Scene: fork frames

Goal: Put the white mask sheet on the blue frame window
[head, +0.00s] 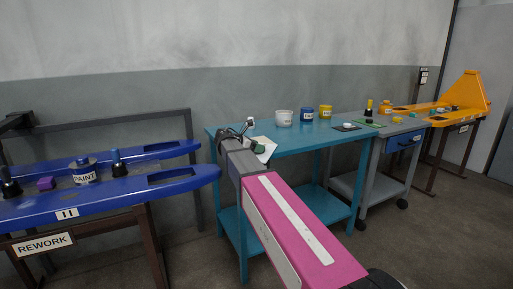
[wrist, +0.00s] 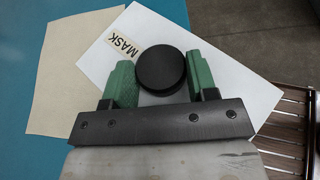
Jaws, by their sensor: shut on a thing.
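The white mask sheet (wrist: 240,95), with a "MASK" label (wrist: 125,46) and a round black knob (wrist: 161,70), shows in the wrist view. My gripper (wrist: 158,80) is shut on the knob, with a green finger pad on each side. In the head view my gripper (head: 243,133) is at the left end of the teal table (head: 300,137). The sheet lies over or just above a beige sheet (wrist: 62,90); I cannot tell if they touch. The blue frame (head: 105,200) is at the left, with a dark window (head: 170,175) near its right end.
On the blue frame stand a paint can (head: 84,172), a purple block (head: 46,183) and dark-based posts. The teal table holds a white tub (head: 284,118), a blue can (head: 307,115) and a yellow can (head: 325,112). A gap separates frame and table.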

